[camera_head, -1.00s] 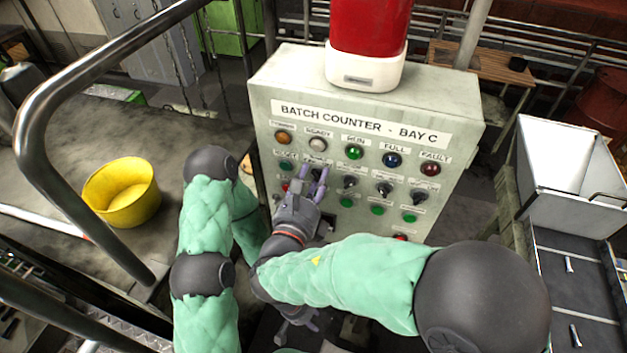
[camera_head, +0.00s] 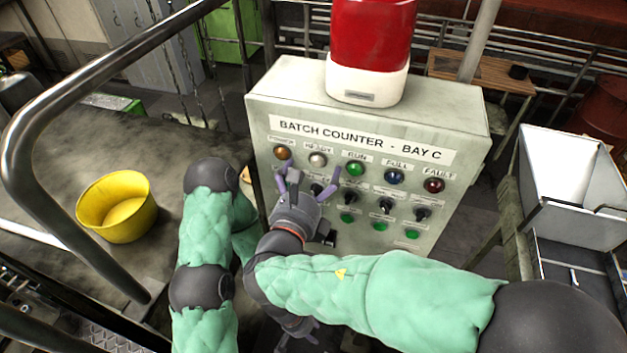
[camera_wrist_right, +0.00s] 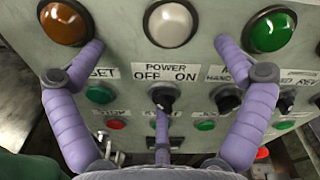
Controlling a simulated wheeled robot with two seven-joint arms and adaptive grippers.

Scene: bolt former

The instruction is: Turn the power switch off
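The power switch (camera_wrist_right: 163,97) is a black rotary knob under the label "POWER OFF ON". It shows between the fingers in the right wrist view; its exact pointing is hard to tell. In the head view the switch (camera_head: 317,190) is partly behind my right gripper. My right gripper (camera_head: 303,192) faces the panel with its fingers spread. In the wrist view, two purple fingers of the gripper (camera_wrist_right: 160,48) stand left and right of the knob and a third comes from below, close to it. My left gripper (camera_head: 300,329) hangs low, mostly hidden by my right arm.
The batch counter panel (camera_head: 470,130) carries indicator lamps, more black knobs and green buttons close to the power switch. A red beacon (camera_head: 372,45) stands on top. A yellow bucket (camera_head: 117,205) and a metal rail (camera_head: 25,150) are at left; a white bin (camera_head: 575,185) is at right.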

